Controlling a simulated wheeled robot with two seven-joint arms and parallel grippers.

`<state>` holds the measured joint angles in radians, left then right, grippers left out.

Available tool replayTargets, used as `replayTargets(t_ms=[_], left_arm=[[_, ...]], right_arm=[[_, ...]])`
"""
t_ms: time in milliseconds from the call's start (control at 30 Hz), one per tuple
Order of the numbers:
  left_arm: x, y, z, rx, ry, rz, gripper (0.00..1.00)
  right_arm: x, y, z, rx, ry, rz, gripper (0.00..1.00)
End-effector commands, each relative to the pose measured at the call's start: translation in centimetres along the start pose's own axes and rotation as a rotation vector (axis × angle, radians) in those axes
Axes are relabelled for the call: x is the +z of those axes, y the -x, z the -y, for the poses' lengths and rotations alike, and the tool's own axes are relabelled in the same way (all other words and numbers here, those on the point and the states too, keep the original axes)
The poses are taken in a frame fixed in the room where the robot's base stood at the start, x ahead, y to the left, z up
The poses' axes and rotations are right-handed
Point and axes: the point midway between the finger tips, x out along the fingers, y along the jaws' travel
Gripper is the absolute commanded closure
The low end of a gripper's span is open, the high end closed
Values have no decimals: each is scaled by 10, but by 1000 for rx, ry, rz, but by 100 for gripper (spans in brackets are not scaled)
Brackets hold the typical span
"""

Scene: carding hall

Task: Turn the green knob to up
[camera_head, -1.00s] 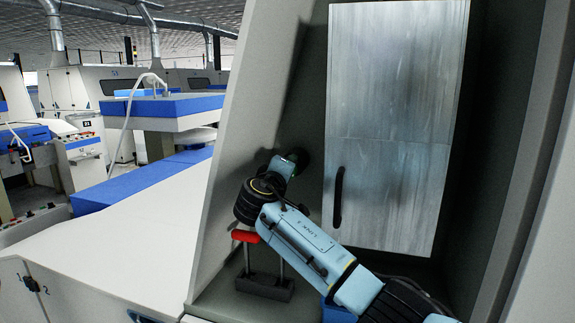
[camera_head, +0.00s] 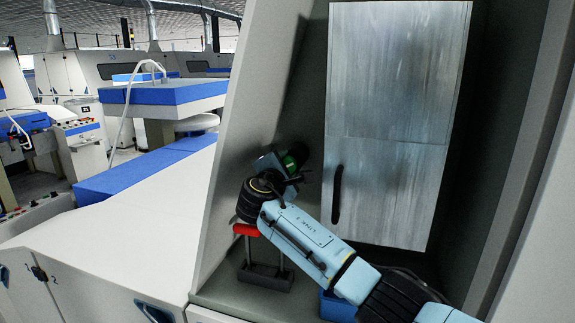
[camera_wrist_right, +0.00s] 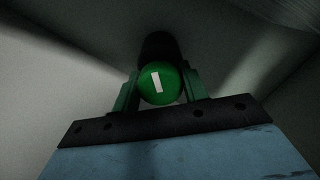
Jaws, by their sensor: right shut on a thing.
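The green knob (camera_wrist_right: 158,84) is round with a white bar on its face. In the right wrist view the bar stands nearly upright, leaning slightly to the left at its top. My right gripper (camera_wrist_right: 157,92) has one finger on each side of the knob and is shut on it. In the head view my right gripper (camera_head: 297,160) is at the recess's left wall, next to a dark green round part; its fingertips are hard to make out there. My left gripper is not in view.
A red-handled lever (camera_head: 246,230) on a dark base stands just below my right wrist. A grey metal door (camera_head: 385,120) with a black handle (camera_head: 337,195) is to the right. A blue box (camera_head: 335,309) sits below my right forearm. A long white surface lies left.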

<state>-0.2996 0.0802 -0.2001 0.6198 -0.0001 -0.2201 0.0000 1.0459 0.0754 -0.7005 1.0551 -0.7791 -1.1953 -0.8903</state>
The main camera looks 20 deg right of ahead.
Motion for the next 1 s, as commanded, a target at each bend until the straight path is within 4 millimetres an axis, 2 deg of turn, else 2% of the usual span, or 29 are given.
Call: replayTargets(t_ms=[700,1000], left_arm=[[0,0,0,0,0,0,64],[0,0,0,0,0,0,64]], right_arm=[[-2,0,2,-1,678,-4,79],[-2,1,2,-2,896,-5,79]])
